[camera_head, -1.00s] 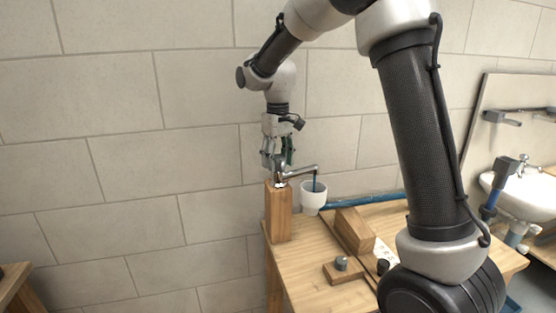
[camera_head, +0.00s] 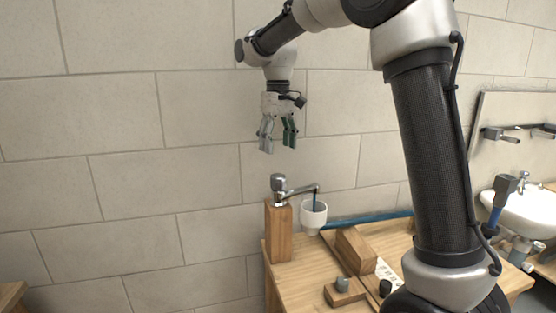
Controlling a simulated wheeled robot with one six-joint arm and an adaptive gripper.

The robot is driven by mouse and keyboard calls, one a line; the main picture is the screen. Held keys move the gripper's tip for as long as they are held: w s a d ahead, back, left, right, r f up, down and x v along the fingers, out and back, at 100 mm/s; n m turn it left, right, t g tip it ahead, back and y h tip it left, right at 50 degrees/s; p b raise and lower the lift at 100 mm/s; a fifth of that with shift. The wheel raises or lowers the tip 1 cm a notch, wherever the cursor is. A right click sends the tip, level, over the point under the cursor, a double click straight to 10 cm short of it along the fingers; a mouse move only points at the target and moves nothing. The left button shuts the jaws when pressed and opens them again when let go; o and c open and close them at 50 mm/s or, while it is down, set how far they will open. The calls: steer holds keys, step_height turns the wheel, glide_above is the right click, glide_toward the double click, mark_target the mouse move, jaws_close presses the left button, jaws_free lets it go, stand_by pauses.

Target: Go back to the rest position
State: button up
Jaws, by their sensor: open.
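My gripper (camera_head: 278,146) is open and empty, fingers pointing down. It hangs in the air in front of the block wall, above the tap (camera_head: 281,187). A clear gap separates the fingertips from the tap. The tap is metal and sits on top of an upright wooden post (camera_head: 278,232). Its spout points right, over a white cup (camera_head: 313,218). A thin blue stream or rod shows between the spout and the cup.
The wooden bench (camera_head: 300,268) carries a wooden block (camera_head: 355,250) and a small wood base with a grey cylinder (camera_head: 343,285). A blue pipe (camera_head: 370,220) lies along the back. A white sink (camera_head: 522,204) stands at the right. The wall area at left is free.

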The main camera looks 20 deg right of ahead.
steer(key=shift+r, duration=0.5)
steer(key=f, duration=0.1)
steer(key=s+f, duration=0.1)
steer(key=f, duration=0.2)
steer(key=shift+s+d, duration=0.3)
steer(key=shift+s, duration=0.1)
steer(key=s+d+m+t, duration=0.1)
steer(key=s+d, duration=0.3)
steer(key=s, duration=0.5)
steer(key=s+d+m+t, duration=0.1)
steer(key=s+d, duration=0.4)
steer(key=s, duration=0.5)
steer(key=s+d+m+t, duration=0.2)
steer(key=s+d, duration=0.3)
steer(key=s, duration=0.5)
steer(key=shift+s+d+f, duration=0.15)
steer(key=shift+d+f, duration=0.05)
steer(key=shift+f, duration=0.05)
